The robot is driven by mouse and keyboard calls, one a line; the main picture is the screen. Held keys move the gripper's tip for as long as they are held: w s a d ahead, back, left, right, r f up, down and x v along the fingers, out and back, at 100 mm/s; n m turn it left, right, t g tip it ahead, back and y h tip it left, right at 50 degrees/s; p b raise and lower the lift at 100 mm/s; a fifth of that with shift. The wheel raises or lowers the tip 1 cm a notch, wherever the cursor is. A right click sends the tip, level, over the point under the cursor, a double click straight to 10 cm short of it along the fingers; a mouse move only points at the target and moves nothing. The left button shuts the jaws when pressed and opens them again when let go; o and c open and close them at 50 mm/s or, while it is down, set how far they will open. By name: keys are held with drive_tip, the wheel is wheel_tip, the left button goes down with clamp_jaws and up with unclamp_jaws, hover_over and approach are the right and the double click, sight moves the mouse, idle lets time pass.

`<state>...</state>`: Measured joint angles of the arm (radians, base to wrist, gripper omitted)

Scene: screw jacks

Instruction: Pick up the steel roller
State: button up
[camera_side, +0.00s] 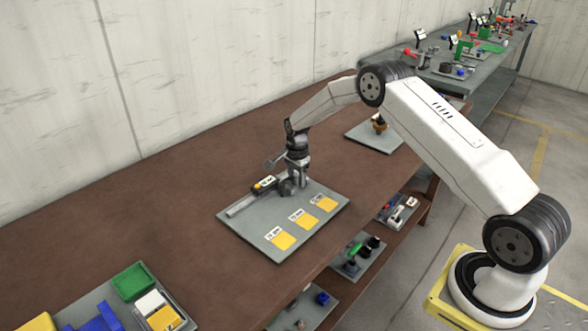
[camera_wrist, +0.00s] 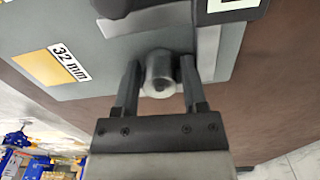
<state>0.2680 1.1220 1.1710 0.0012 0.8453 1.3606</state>
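The steel roller (camera_wrist: 160,74) is a short grey cylinder, seen end-on in the wrist view, lying on a grey board (camera_wrist: 100,88). My gripper (camera_wrist: 160,64) is open, with one finger on each side of the roller. A narrow gap shows between the roller and each finger. In the side view my gripper (camera_side: 293,184) is down at the grey board (camera_side: 252,231), and the roller there is hard to tell apart from the fingers.
The board carries yellow squares (camera_side: 283,241) with labels; one label (camera_wrist: 70,62) reads 32 mm. Another board (camera_side: 367,138) stands behind.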

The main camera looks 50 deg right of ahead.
sight(296, 174)
clamp_jaws()
drive_tip(key=shift+r, duration=0.15)
drive_tip(key=shift+r, duration=1.4)
drive_tip(key=s+a+r, duration=0.3)
drive_tip(key=s+r, duration=0.7)
drive_tip(key=s, duration=0.3)
drive_tip(key=shift+s, duration=0.3)
